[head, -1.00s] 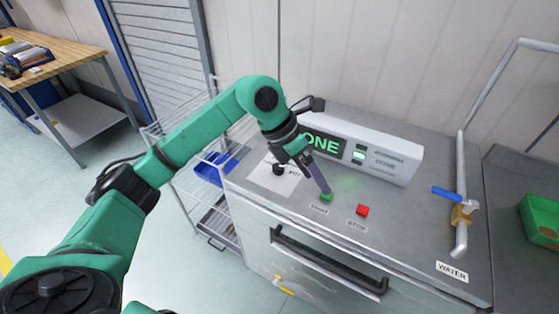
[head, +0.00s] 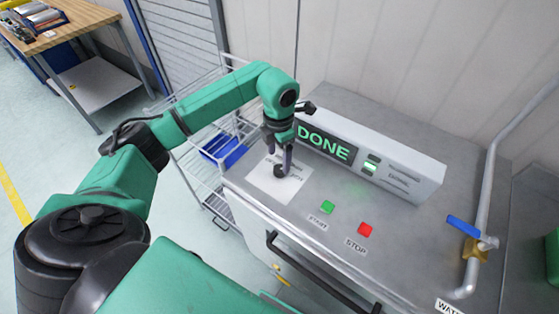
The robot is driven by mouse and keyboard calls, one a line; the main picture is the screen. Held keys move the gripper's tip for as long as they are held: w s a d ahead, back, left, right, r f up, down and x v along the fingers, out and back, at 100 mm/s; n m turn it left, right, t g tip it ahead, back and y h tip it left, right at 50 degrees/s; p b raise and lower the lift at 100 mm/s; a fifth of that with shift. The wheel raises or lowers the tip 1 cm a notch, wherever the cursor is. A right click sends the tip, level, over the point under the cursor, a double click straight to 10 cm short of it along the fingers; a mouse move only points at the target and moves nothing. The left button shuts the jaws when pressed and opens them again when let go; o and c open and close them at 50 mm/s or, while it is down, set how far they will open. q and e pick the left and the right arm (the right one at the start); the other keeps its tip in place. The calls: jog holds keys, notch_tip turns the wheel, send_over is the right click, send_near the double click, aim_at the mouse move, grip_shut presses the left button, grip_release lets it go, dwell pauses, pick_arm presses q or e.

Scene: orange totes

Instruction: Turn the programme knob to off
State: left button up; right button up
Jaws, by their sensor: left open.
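The black programme knob (head: 279,172) stands on a white label plate (head: 266,187) at the left of the machine's grey top. My left gripper (head: 283,165) is at the knob, pointing down with its fingers around or just beside it; I cannot tell if they touch it. The gripper is open. It partly hides the knob and the label's writing, so the knob's setting cannot be read. The display (head: 326,143) behind reads DONE in green. My right gripper is not in view.
A green START button (head: 327,207) and a red STOP button (head: 365,230) sit right of the knob. A blue-handled water valve (head: 463,225) and pipe stand at the right. A wire rack (head: 196,160) with a blue bin is at the left.

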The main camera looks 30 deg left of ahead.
aim_at(280, 169)
pick_arm(q)
jog(key=f, duration=0.3)
jog(key=f+p, duration=0.1)
jog(key=shift+w+f, duration=0.4)
jog(key=shift+s+f, duration=0.1)
jog(key=shift+s, duration=0.15)
jog(key=c, duration=0.4)
grip_shut()
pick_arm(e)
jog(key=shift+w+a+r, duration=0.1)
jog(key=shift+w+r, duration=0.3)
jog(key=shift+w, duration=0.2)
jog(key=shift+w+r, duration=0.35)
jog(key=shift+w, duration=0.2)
